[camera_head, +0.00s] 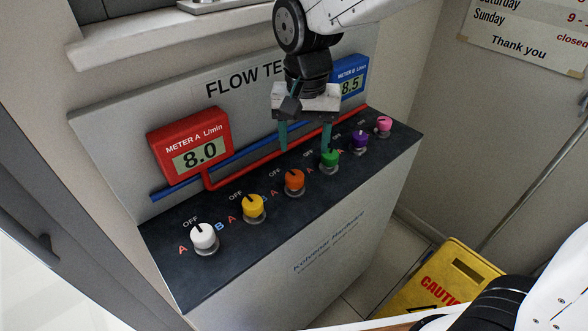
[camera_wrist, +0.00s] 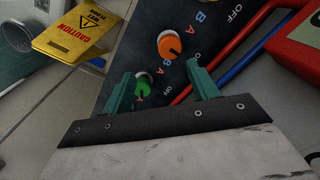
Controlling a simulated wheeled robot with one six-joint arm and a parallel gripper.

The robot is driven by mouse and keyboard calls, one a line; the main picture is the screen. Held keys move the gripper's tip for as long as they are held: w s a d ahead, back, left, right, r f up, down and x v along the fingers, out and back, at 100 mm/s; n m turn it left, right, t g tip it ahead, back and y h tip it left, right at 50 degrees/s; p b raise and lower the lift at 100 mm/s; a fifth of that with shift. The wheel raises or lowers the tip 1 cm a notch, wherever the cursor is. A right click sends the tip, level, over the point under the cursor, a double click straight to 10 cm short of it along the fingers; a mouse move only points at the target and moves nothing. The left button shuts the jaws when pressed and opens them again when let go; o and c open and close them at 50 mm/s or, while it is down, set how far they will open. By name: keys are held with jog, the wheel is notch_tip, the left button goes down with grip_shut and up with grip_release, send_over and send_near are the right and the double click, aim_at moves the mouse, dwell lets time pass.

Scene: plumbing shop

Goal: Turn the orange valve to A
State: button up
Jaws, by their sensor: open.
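The orange valve (camera_head: 294,181) is a round knob in the row on the dark panel, between the yellow and green knobs. Its dark mark points toward the back, roughly to its OFF label. In the wrist view the orange valve (camera_wrist: 168,45) shows beyond my fingertips. My gripper (camera_head: 305,149) points down over the back of the panel, its green fingers apart with nothing between them. The fingertips are apart from the orange valve. In the wrist view my gripper (camera_wrist: 162,75) has the green knob near its left finger, partly hidden.
The green knob (camera_head: 329,158) and yellow knob (camera_head: 253,206) flank the orange valve closely. White (camera_head: 204,237), purple (camera_head: 360,141) and pink (camera_head: 384,124) knobs share the panel. Red meter A (camera_head: 190,145) reads 8.0; blue meter B (camera_head: 350,80) reads 8.5. A yellow caution sign (camera_head: 440,285) stands on the floor.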

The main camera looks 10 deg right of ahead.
aim_at(294, 175)
jog(key=shift+w+a+f, duration=0.3)
jog(key=shift+a+f, duration=0.35)
jog(key=shift+a, duration=0.2)
notch_tip(294, 175, down, 8)
jog(key=shift+r, duration=0.25)
jog(key=c, duration=1)
